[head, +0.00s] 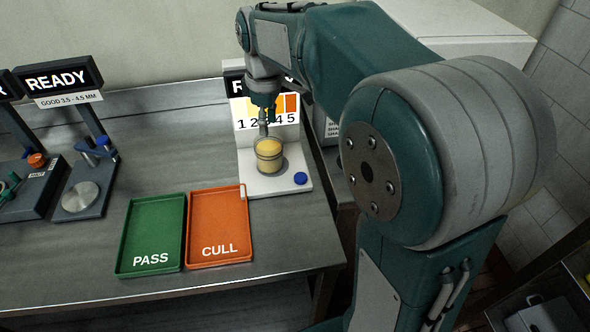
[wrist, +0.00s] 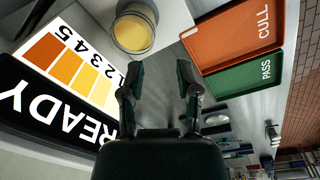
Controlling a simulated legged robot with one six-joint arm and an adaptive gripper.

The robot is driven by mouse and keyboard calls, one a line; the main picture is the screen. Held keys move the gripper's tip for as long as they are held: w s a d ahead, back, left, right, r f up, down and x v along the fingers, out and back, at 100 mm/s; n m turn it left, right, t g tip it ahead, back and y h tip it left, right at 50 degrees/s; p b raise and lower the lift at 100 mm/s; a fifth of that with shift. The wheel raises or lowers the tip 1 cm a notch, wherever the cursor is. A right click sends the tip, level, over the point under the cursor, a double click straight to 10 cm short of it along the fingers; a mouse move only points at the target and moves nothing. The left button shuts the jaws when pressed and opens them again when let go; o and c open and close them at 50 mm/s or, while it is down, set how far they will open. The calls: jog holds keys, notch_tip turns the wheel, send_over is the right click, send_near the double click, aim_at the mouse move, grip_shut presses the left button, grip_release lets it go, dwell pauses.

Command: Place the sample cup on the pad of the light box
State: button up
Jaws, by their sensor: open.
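The sample cup (head: 268,156), clear with yellow contents, stands upright on the white base of the light box (head: 297,166), in front of its lit colour scale. A dark round edge shows around the cup's foot; the cup hides most of the pad. In the wrist view the cup (wrist: 134,32) is beyond the fingertips, apart from them. My gripper (head: 264,130) is above and behind the cup in the head view. In the wrist view my gripper (wrist: 160,78) has its two fingers spread with nothing between them.
A green PASS tray (head: 152,232) and an orange CULL tray (head: 218,224) lie empty left of the light box. A blue button (head: 300,178) sits on its base. A gauge stand (head: 82,198) with a READY display (head: 58,80) is further left. The front bench strip is clear.

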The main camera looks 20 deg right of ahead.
jog(key=s+f+m+t, duration=0.1)
jog(key=s+m+t, duration=0.3)
jog(key=s, duration=1.7)
jog(key=m, duration=0.5)
jog(key=shift+s+d+m+t, duration=0.25)
jog(key=shift+s+m+t, duration=0.15)
